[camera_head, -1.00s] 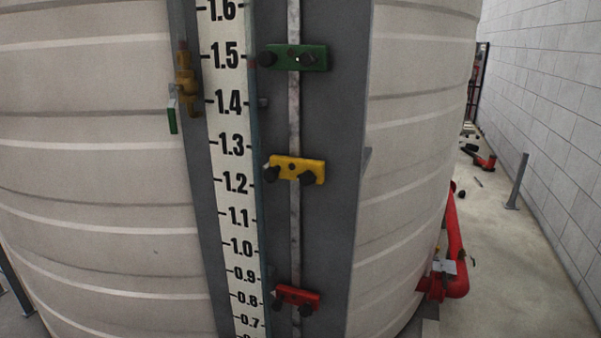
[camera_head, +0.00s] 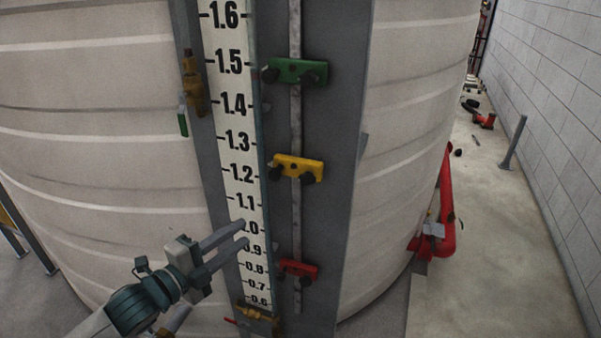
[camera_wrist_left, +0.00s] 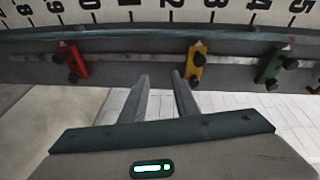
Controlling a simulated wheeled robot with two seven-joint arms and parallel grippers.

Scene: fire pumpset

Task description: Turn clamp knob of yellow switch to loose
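The yellow switch (camera_head: 298,168) sits on the vertical rail near the 1.2 mark, with a dark knob (camera_head: 306,178) at its lower right and another dark knob (camera_head: 275,173) at its left. In the left wrist view the yellow switch (camera_wrist_left: 195,65) is ahead of the fingers, slightly right of centre. My left gripper (camera_head: 242,234) is below and left of the yellow switch, in front of the scale near 1.0. Its fingers (camera_wrist_left: 161,80) are apart with nothing between them. It touches no switch. My right gripper is not in view.
A green switch (camera_head: 296,72) is above and a red switch (camera_head: 298,269) below on the same rail (camera_head: 296,130). A brass valve (camera_head: 193,85) is left of the scale. Red pipe (camera_head: 446,205) runs right of the tank. Space in front of the rail is clear.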

